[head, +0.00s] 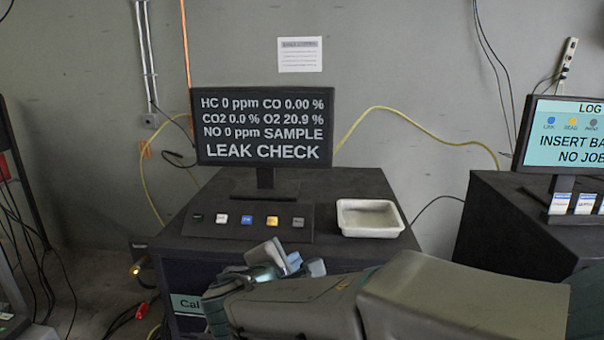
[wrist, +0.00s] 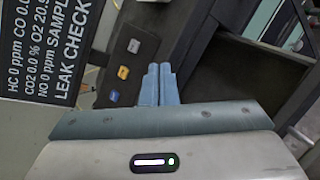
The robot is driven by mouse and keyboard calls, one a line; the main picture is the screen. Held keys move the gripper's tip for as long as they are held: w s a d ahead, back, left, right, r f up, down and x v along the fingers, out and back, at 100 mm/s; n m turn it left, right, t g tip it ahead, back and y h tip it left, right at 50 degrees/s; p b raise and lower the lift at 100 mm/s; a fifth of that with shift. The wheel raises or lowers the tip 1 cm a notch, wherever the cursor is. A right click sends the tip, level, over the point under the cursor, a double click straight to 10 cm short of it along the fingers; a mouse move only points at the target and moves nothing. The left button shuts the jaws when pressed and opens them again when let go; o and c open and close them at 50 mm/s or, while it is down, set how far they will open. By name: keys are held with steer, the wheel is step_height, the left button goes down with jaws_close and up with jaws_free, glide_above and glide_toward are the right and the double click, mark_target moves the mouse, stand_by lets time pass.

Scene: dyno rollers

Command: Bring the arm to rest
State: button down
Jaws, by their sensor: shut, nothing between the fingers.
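My gripper (head: 287,262) is in front of the dark cabinet's front edge in the head view, with my arm reaching in from the lower right. In the wrist view its two blue-grey fingers (wrist: 158,84) lie together with nothing between them. The gripper is apart from the button panel (head: 247,222), as far as I can see. The panel carries several coloured buttons, and some of them also show beside the fingers in the wrist view. The lower front of the cabinet is partly hidden by my arm.
A monitor (head: 263,127) reading LEAK CHECK stands on the cabinet (head: 340,187). A white tray (head: 369,217) sits at its right. A second cabinet (head: 492,215) with a screen (head: 570,135) stands further right. Cables and hoses hang along the wall; some lie on the floor at left.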

steer(key=s+d+f+m+g+h, duration=0.1)
steer(key=s+d+f+m+g, duration=0.25)
steer(key=d, duration=0.35)
steer(key=s+d+f+m+g, duration=0.2)
steer(key=d+m+g, duration=0.1)
steer(key=d+m, duration=0.3)
steer(key=s+d+f+m+g+y, duration=0.2)
steer(key=s+m, duration=0.4)
steer(key=s+d+f+m+g+y, duration=0.1)
steer(key=s+d+f+m+y, duration=0.1)
steer(key=s+m, duration=0.4)
steer(key=shift+s+f+g+y, duration=0.35)
steer(key=shift+s+f+y, duration=0.15)
steer(key=shift+y, duration=0.3)
steer(key=shift+a, duration=0.1)
